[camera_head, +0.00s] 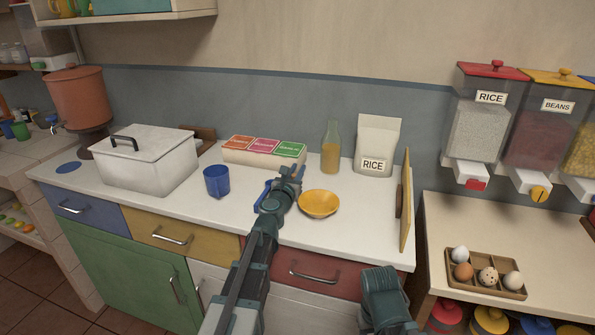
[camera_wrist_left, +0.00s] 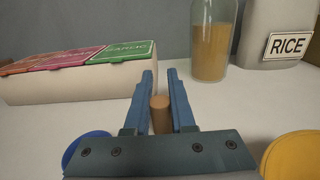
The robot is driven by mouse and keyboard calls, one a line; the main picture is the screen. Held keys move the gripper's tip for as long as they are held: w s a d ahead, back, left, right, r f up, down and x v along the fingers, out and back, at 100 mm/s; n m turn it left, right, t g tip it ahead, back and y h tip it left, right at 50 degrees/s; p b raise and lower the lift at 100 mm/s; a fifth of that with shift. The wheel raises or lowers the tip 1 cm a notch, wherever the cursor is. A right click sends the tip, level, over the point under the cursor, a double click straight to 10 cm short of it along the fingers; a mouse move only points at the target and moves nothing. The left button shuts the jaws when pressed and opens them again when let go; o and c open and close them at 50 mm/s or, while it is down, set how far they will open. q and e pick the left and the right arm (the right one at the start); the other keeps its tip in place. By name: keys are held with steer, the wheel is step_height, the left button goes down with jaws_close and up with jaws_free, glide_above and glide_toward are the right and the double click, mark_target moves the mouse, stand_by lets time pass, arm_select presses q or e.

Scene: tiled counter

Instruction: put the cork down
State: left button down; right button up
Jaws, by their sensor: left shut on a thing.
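The cork (camera_wrist_left: 161,113), a small brown cylinder, stands upright between the two blue fingers of my left gripper (camera_wrist_left: 160,82) in the left wrist view. My left gripper (camera_head: 292,172) is shut on it, low over the white counter (camera_head: 345,235). I cannot tell whether the cork's lower end touches the counter. In the head view the gripper hides the cork. A glass bottle with amber liquid (camera_head: 331,150) stands behind and to the right; it also shows in the left wrist view (camera_wrist_left: 211,42).
A yellow bowl (camera_head: 319,204) lies close right of the gripper, and a blue round thing (camera_wrist_left: 84,150) close left. A three-lidded box (camera_head: 262,160) and a rice bag (camera_head: 378,143) stand behind. A blue cup (camera_head: 217,181) and white lidded box (camera_head: 147,164) are left.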

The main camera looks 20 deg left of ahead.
arm_select(q)
steer(key=c, duration=0.8)
jaws_free()
steer(key=shift+s+d+f, duration=0.2)
steer(key=shift+s+f, duration=0.2)
steer(key=shift+s, duration=0.1)
steer(key=shift+c, duration=0.2)
steer(key=shift+o, duration=0.4)
steer(key=shift+s+d, duration=0.1)
steer(key=shift+s, duration=0.1)
arm_select(e)
steer(key=shift+f, duration=0.45)
steer(key=shift+r, duration=0.15)
arm_select(q)
steer(key=shift+r+p, duration=0.35)
steer(key=shift+p, duration=0.15)
steer(key=s, duration=0.7)
steer(key=s+a, duration=0.1)
steer(key=s, duration=0.3)
steer(key=shift+r, duration=0.1)
steer(key=shift+w, duration=0.1)
arm_select(e)
steer(key=shift+w+a+r, duration=0.1)
steer(key=shift+w+r, duration=0.05)
steer(key=shift+r, duration=0.45)
arm_select(q)
steer(key=shift+w+r+p, duration=0.1)
steer(key=shift+p, duration=0.2)
